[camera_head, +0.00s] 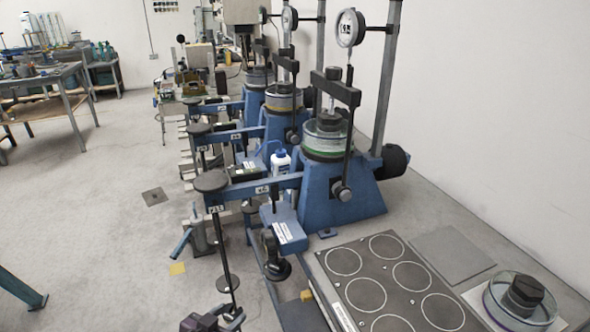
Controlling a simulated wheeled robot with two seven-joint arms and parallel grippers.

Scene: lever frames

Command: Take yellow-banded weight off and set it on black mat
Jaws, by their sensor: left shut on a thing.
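My left gripper (212,318) shows at the bottom edge, beside the lower end of a hanger rod. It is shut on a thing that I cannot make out. The hanger rod (222,245) hangs from the front blue lever (258,186) and carries a thin dark disc (228,284) just above the gripper. I cannot pick out a yellow band on any weight there. The black mat (378,269) with several white circles lies on the bench at the lower right, and its visible part is bare. My right gripper is not in view.
Blue lever presses (340,190) stand in a row along the bench. A grey plate (452,253) and a clear round cell with a black knob (522,295) are right of the mat. A dark round handwheel (277,268) stands between hanger and mat.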

